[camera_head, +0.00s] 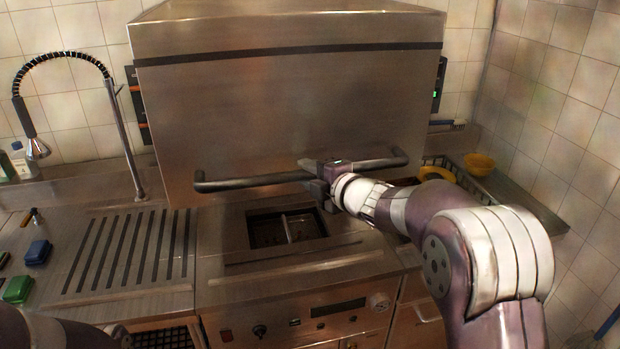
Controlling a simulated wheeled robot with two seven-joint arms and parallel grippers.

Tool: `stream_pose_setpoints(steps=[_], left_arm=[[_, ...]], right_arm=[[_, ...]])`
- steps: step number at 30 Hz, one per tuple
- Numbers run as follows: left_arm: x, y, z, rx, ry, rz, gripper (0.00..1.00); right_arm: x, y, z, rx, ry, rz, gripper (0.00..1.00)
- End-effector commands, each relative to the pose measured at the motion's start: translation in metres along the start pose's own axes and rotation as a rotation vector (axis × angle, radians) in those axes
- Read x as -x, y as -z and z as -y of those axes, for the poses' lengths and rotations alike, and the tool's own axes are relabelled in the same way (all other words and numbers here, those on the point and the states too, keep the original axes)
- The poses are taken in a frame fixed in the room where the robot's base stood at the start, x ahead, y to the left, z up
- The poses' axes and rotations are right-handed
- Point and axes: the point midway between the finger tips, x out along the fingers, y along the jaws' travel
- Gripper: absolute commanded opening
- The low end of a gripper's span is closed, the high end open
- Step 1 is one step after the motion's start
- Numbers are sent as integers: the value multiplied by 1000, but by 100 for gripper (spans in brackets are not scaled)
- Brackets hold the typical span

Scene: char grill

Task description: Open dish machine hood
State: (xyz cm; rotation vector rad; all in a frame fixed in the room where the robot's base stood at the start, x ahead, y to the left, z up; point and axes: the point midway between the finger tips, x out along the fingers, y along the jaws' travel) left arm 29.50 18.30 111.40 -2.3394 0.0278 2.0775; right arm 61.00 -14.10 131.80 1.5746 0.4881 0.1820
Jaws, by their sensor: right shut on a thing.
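The dish machine hood (290,110) is a large steel box in the middle of the head view. Its lower edge stands above the machine's base, and a dark opening (285,228) with a divider shows below it. A dark bar handle (250,181) runs across the hood's lower front. My right gripper (318,178) is shut on this handle, a little right of its middle. My right arm reaches in from the lower right and hides part of the base. Part of my left arm shows at the bottom left; its gripper cannot be seen.
A spring-hose faucet (125,140) stands left of the hood, beside a ribbed drainboard (125,250). Green (18,289) and blue (38,252) items lie at the far left. Yellow bowls (479,163) sit on the right counter. A control panel (310,315) is below the opening. Tiled walls close the back and right.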

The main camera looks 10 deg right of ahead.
Motion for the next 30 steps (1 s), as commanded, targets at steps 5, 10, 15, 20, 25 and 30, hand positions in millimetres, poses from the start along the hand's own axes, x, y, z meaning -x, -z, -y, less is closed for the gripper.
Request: stream_pose_setpoints(steps=[5, 10, 15, 20, 25, 30], left_arm=[[0, 0, 0, 0, 0, 0, 0], [0, 0, 0, 0, 0, 0, 0], [0, 0, 0, 0, 0, 0, 0], [0, 0, 0, 0, 0, 0, 0], [-7, -1, 0, 0, 0, 0, 0], [-19, -2, 0, 0, 0, 0, 0]], right_arm=[[0, 0, -2, 1, -2, 0, 0], [0, 0, -2, 1, -2, 0, 0], [0, 0, -1, 1, -1, 0, 51], [0, 0, 0, 1, -1, 0, 51], [15, -1, 1, 1, -3, 1, 51], [56, -1, 2, 2, -4, 3, 51]])
